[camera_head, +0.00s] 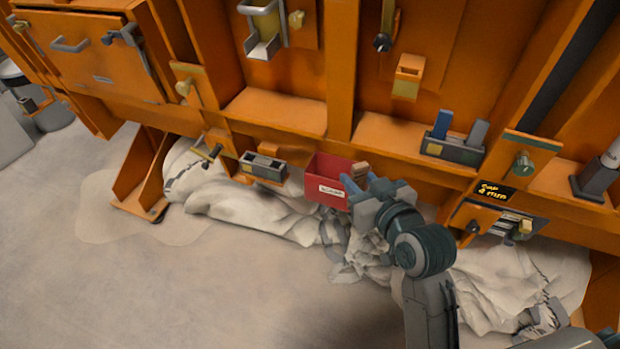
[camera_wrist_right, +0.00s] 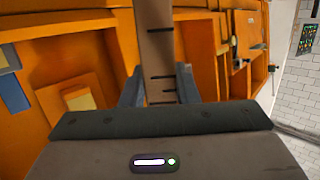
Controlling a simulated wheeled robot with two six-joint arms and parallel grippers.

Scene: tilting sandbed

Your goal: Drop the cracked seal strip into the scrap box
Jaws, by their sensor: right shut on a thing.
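My right gripper (camera_head: 363,184) is shut on the cracked seal strip (camera_wrist_right: 155,50), a brown strip with dark crossing marks. In the right wrist view the strip stands up between the two fingers (camera_wrist_right: 159,90). In the head view only a short tan end of the strip (camera_head: 360,170) shows above the fingers. The red scrap box (camera_head: 327,191), with a white label too small to read, hangs at the front of the orange frame. The gripper is at the box's right end; I cannot tell whether the strip is over its opening. My left gripper is not in view.
A dark holder (camera_head: 263,167) sits left of the box. A holder with blue and grey blocks (camera_head: 453,150) stands on the ledge to the right. Orange uprights (camera_head: 341,70) rise behind. Crumpled pale sheeting (camera_head: 245,207) lies below, with open floor (camera_head: 200,290) in front.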

